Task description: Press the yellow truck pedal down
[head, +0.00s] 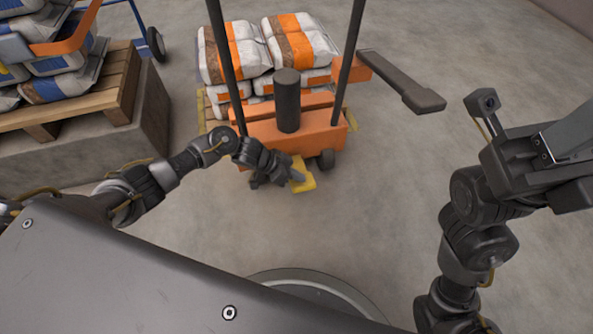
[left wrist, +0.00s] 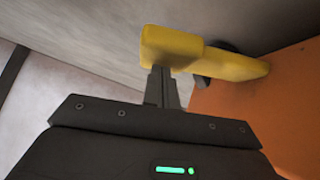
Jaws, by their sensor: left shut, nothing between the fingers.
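The yellow pedal (head: 303,175) sticks out low at the front of the orange truck (head: 262,133). In the head view my left gripper (head: 286,181) is down beside the pedal, at its left side. In the left wrist view the shut, empty fingertips (left wrist: 164,76) overlap the lower edge of the yellow pedal (left wrist: 178,47). I cannot tell whether they touch it. The pedal's arm runs right along the orange truck body (left wrist: 265,110).
Stacked bags (head: 235,55) sit on the truck behind its dark cylinder (head: 287,100) and two uprights. A wooden pallet (head: 118,88) with bags stands on a concrete block at left. Floor in front is clear.

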